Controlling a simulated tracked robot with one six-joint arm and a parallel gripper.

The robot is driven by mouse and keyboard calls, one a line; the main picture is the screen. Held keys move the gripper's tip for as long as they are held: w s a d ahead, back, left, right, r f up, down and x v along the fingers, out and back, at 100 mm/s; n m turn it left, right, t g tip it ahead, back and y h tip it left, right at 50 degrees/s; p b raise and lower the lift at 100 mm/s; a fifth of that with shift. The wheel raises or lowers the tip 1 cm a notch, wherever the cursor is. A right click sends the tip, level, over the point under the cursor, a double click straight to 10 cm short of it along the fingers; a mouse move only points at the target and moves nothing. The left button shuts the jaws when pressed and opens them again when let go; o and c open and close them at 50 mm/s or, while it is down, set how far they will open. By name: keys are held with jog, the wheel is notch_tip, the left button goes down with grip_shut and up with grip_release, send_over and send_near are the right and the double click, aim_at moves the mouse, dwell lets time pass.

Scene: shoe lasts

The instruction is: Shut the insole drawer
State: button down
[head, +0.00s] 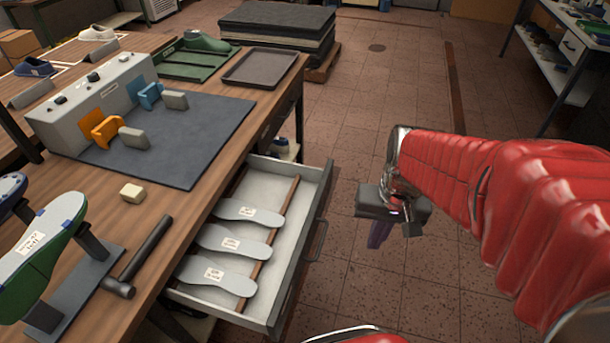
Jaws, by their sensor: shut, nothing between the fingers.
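The insole drawer (307,183) stands pulled out from the front of the wooden workbench (185,222). It is grey, with a wooden divider rail (276,236) and several pale grey insoles (233,242) with white labels lying inside. Its dark handle (317,241) is on the front panel, facing right. My gripper (380,234) is to the right of the drawer front, apart from it, above the tiled floor. Its fingers are shut with nothing held; they are partly hidden by the gripper body and point downward.
On the bench are a hammer (138,258), a beige block (132,193), a dark mat (190,140), a grey machine (95,105) and a green shoe last on a stand (38,240). A stack of dark sheets (278,22) stands behind. The floor right of the drawer is clear.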

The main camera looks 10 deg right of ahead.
aim_at(312, 236)
notch_tip(312, 236, down, 24)
jog(key=d+m+y, duration=0.3)
jog(key=m+y, duration=1)
jog(key=m, duration=0.1)
jog(key=w+d+m+t+y, duration=0.2)
jog(key=w+m+t, duration=0.3)
jog(key=w+t, duration=0.3)
jog(key=shift+w+d+f+m, duration=0.2)
jog(key=shift+w+d+m, duration=0.2)
jog(key=shift+w+d, duration=0.35)
jog(key=shift+a, duration=0.1)
jog(key=x, duration=1.4)
jog(key=shift+w+r, duration=0.1)
jog(key=shift+r, duration=0.1)
jog(key=shift+w, duration=0.1)
